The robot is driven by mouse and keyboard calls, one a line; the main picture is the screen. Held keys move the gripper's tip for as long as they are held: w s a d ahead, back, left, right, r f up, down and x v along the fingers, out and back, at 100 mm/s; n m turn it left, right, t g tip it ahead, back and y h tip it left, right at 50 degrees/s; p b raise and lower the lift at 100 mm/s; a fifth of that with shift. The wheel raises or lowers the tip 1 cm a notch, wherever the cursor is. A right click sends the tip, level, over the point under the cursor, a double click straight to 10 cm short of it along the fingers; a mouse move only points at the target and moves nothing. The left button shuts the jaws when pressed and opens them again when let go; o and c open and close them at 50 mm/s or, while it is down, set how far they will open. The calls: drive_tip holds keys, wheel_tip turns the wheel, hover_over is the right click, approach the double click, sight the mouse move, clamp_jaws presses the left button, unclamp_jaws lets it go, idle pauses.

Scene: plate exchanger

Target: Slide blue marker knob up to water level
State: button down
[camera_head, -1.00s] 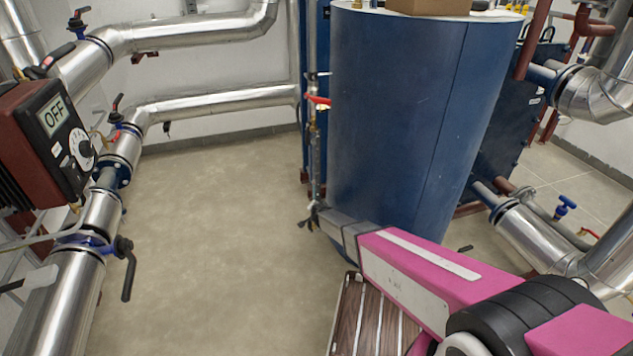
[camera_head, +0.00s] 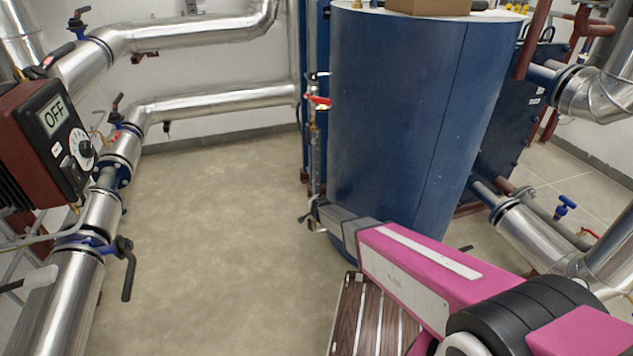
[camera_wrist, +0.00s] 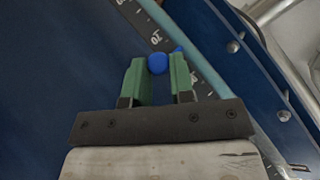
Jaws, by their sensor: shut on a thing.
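The blue marker knob (camera_wrist: 157,63) shows in the wrist view between the green fingertips of my gripper (camera_wrist: 163,72), which is shut on it. Another bit of blue shows just behind the right finger. The knob sits at a dark scale strip (camera_wrist: 210,77) with white marks and numbers, which runs diagonally beside the blue tank. In the head view my gripper (camera_head: 313,217) is at the lower end of the upright gauge (camera_head: 315,150), left of the tank. The knob is too small to make out there, and the water level cannot be told.
The big blue tank (camera_head: 395,110) stands close to the right of my gripper. A red-handled valve (camera_head: 318,101) sits above on the gauge line. Insulated pipes and a control box (camera_head: 50,130) reading OFF are at the left. The floor (camera_head: 220,230) between is clear.

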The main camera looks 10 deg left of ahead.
sight(318, 189)
drive_tip(key=shift+r, duration=4.2)
drive_tip(key=shift+r, duration=0.25)
drive_tip(key=c, duration=0.9)
unclamp_jaws()
drive_tip(key=shift+s, duration=0.1)
